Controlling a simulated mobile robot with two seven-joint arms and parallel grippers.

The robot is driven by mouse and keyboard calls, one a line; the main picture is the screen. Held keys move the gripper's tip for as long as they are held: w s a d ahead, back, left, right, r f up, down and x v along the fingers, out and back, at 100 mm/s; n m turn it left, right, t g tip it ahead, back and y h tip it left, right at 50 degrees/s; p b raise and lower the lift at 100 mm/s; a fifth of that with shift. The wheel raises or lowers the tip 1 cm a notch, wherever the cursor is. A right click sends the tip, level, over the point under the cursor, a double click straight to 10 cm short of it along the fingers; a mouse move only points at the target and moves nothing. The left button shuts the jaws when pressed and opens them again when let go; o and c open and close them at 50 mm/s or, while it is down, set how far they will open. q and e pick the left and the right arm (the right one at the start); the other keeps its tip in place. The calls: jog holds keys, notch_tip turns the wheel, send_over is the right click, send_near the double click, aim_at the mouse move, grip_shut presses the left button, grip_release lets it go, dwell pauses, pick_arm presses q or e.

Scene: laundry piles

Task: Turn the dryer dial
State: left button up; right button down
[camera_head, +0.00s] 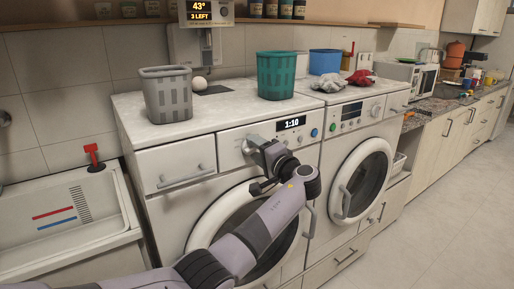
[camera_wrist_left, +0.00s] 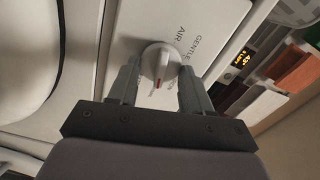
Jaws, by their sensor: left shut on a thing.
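The dryer (camera_head: 165,215) is the left of the two white front-loading machines, with a display reading 1:10. Its dial (camera_wrist_left: 160,62) is a round white knob with a raised grip and a red mark. The words GENTLE and AIR are printed around it. My left gripper (camera_wrist_left: 158,80) has one finger on each side of the dial and is shut on it. In the head view the left gripper (camera_head: 258,150) is at the dryer's front panel and mostly hides the dial. My right gripper is not in view.
A grey basket (camera_head: 167,98), a teal basket (camera_head: 276,77) and a blue tub (camera_head: 324,62) stand on the machine tops. Crumpled grey cloth (camera_head: 329,83) and red cloth (camera_head: 361,77) lie at right. A sink (camera_head: 75,210) is at left. Open floor (camera_head: 450,220) lies at right.

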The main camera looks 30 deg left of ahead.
pick_arm(q)
jog(key=shift+f, duration=0.1)
dwell(0.4)
jog(key=o, duration=1)
jog(key=b+v, duration=0.1)
jog(key=v, duration=0.6)
jog(key=shift+d, duration=0.1)
